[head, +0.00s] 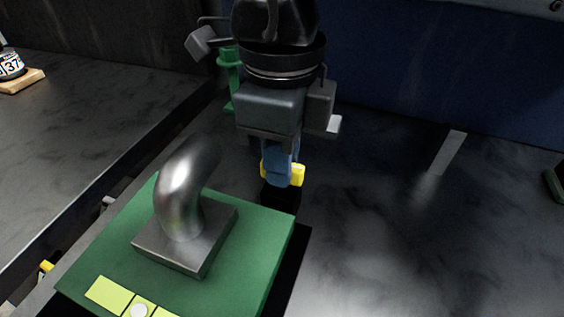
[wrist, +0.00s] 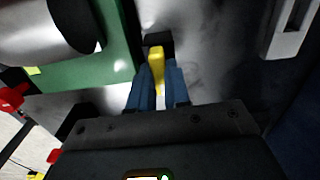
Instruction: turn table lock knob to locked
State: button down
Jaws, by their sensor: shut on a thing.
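The lock knob is a small yellow piece (head: 296,175) on a black block (head: 279,195), at the far right corner of the green tilting table (head: 270,226). In the wrist view the yellow knob (wrist: 156,62) lies between the two blue fingers. My gripper (head: 279,172) reaches down from above in the head view and is shut on the knob. My fingers hide part of it, so its exact lock position is hard to tell. The wrist view also shows my gripper (wrist: 157,88) beside the green table edge.
A bent grey metal pipe on a square base (head: 180,205) stands on the green table, left of my gripper. A green post (head: 230,75) stands behind my gripper. A light grey bar (head: 447,152) lies to the right. The dark surface between is clear.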

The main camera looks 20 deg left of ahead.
jog(key=shift+m, duration=0.3)
jog(key=c, duration=1.1)
grip_release()
notch_tip(320, 180, up, 8)
jog(key=shift+f, duration=0.1)
jog(key=shift+s, duration=0.1)
